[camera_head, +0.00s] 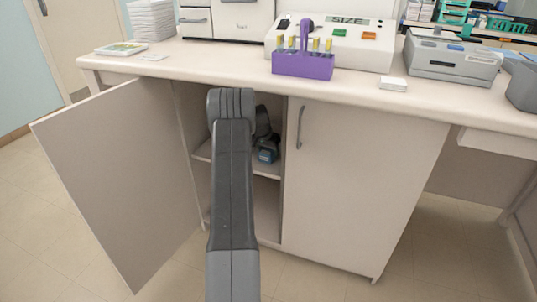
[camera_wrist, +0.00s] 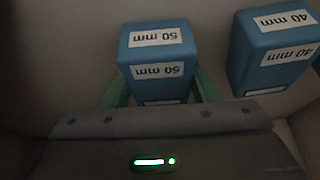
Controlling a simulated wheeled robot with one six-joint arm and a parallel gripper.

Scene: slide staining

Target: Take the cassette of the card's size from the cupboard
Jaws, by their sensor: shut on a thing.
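In the wrist view a blue cassette (camera_wrist: 160,50) labelled "50 mm" stands between the green fingers of my gripper (camera_wrist: 162,92), which is shut on it. A second blue cassette (camera_wrist: 270,50), labelled "40 mm", stands apart to its right. In the head view my arm reaches into the open left side of the cupboard (camera_head: 345,180).
The left cupboard door (camera_head: 120,175) is swung wide open; the right door (camera_head: 350,190) is shut. The shelf (camera_head: 203,152) is mostly hidden by my arm. On the counter stand a purple rack (camera_head: 302,66), a grey device (camera_head: 452,60) and a stack of white sheets (camera_head: 152,20).

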